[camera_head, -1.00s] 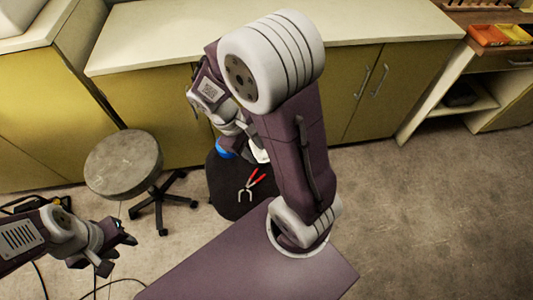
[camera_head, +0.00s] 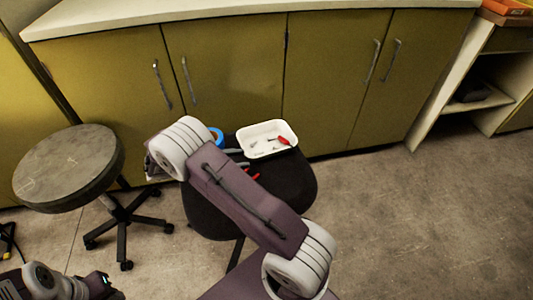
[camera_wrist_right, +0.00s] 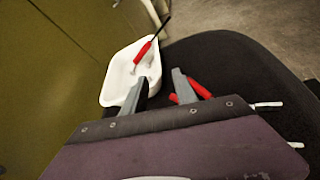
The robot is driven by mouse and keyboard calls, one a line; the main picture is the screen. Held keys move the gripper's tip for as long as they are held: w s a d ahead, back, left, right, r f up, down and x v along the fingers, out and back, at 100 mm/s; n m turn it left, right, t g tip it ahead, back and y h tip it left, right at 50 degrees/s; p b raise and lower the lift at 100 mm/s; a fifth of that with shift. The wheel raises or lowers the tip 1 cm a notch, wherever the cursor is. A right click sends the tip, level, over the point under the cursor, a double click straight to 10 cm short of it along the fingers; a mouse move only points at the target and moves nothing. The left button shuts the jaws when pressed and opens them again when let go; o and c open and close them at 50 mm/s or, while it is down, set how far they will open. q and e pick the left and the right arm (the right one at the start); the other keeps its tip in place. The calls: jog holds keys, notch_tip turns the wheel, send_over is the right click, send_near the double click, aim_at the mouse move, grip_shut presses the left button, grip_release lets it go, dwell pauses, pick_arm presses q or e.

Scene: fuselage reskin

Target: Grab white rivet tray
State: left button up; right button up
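The white rivet tray (camera_head: 284,128) sits on a black round seat (camera_head: 295,185) in front of the cabinets. It holds a red-handled tool (camera_head: 284,140) and small bits. My right gripper (camera_head: 238,157) is at the tray's left side, partly hidden by my arm. In the right wrist view the tray (camera_wrist_right: 116,82) lies ahead and to the left. The right gripper (camera_wrist_right: 162,80) is open there. Its left finger overlaps the tray and its right finger is over the black seat; I cannot tell whether either touches. My left gripper (camera_head: 106,287) is small at the bottom left.
A blue ring-shaped thing (camera_head: 216,135) stands on the seat left of the tray. Red-handled pliers (camera_wrist_right: 186,96) lie beside the gripper. A grey stool (camera_head: 70,165) stands at left, and green cabinets (camera_head: 235,65) are close behind. The floor at right is clear.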

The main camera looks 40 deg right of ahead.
aim_at(260, 156)
jog(key=b+x, duration=0.2)
jog(key=x, duration=0.1)
jog(key=shift+s+d+f+b, duration=0.1)
jog(key=shift+d+f+b, duration=0.15)
jog(key=shift+d+b, duration=0.1)
jog(key=shift+d+r, duration=0.1)
jog(key=b+x, duration=0.4)
jog(key=x, duration=0.1)
jog(key=shift+r, duration=0.1)
grip_shut()
